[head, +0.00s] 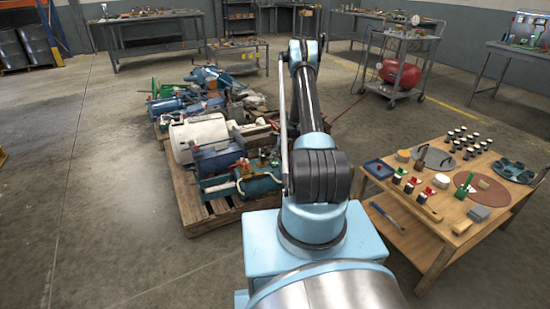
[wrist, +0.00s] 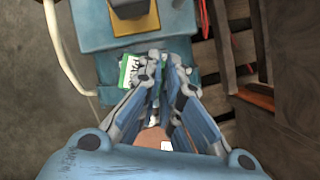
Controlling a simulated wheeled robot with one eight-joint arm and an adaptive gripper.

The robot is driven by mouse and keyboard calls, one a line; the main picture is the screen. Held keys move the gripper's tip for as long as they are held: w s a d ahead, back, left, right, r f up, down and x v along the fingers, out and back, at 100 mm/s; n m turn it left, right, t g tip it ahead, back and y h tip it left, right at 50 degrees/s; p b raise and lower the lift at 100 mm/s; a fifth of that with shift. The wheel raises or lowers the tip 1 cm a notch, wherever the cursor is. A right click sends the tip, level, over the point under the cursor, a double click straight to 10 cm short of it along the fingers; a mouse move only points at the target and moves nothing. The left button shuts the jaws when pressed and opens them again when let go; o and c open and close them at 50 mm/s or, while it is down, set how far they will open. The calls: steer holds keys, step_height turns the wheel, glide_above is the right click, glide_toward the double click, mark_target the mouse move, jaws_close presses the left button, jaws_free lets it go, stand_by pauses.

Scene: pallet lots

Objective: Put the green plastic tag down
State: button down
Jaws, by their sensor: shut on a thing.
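In the wrist view my gripper (wrist: 166,62) is shut, its two fingers close together near the picture's middle. The green plastic tag (wrist: 129,69), green with a pale face and dark marks, shows between and to the left of the fingertips. A further bit of green and white peeks out right of them. The fingers cover the middle of the tag. A blue machine part lies just beyond and below it; I cannot tell whether the tag touches it. In the head view my arm hides my gripper and the tag.
In the wrist view a blue machine part (wrist: 95,32) fills the top, with wooden slats (wrist: 222,48) to the right. In the head view a pallet (head: 196,207) loaded with machines lies left of my arm. A wooden table (head: 424,222) with small items stands right. The left floor is clear.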

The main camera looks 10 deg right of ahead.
steer(key=shift+f, duration=0.1)
steer(key=c, duration=1.8)
jaws_free()
